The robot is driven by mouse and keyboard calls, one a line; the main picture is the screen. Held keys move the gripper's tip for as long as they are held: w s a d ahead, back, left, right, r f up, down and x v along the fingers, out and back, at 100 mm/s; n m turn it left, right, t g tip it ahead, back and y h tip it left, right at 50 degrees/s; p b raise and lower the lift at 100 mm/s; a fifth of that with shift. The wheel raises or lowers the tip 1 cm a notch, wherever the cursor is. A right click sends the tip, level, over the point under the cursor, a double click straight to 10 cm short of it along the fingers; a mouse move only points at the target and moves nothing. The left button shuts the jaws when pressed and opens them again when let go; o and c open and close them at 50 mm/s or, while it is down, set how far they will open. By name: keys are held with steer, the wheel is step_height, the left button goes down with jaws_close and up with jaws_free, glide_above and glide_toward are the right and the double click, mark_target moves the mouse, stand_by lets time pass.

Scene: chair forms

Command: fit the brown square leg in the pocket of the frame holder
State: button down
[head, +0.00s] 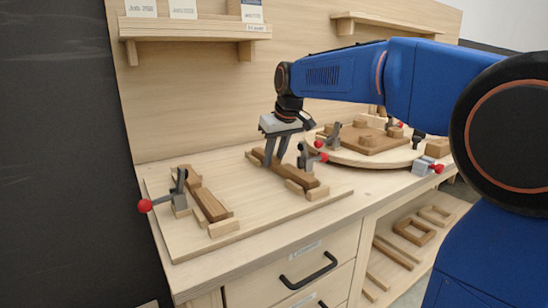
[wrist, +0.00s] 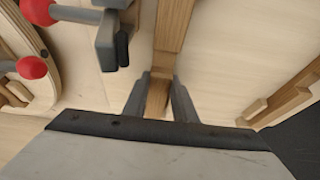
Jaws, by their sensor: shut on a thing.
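A brown square leg (head: 299,176) lies low along the right-hand fixture on the bench board, between pale wooden blocks (head: 316,193). My gripper (head: 273,161) points down and is shut on this leg near its far end. In the wrist view the leg (wrist: 174,25) runs up the picture from between my fingers (wrist: 159,92). A second brown bar (head: 209,204) lies in a similar fixture at the left. I cannot tell which fixture is the frame holder, nor whether the held leg is fully seated in a pocket; the fingers hide part of it.
A grey toggle clamp (head: 308,157) with a red knob stands close to the held leg's right. Another clamp (head: 180,190) stands at the left fixture. A round turntable (head: 347,158) with a brown frame and clamps is behind right. Board between the fixtures is clear.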

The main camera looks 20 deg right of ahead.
steer(key=shift+f, duration=0.25)
steer(key=c, duration=1.4)
jaws_free()
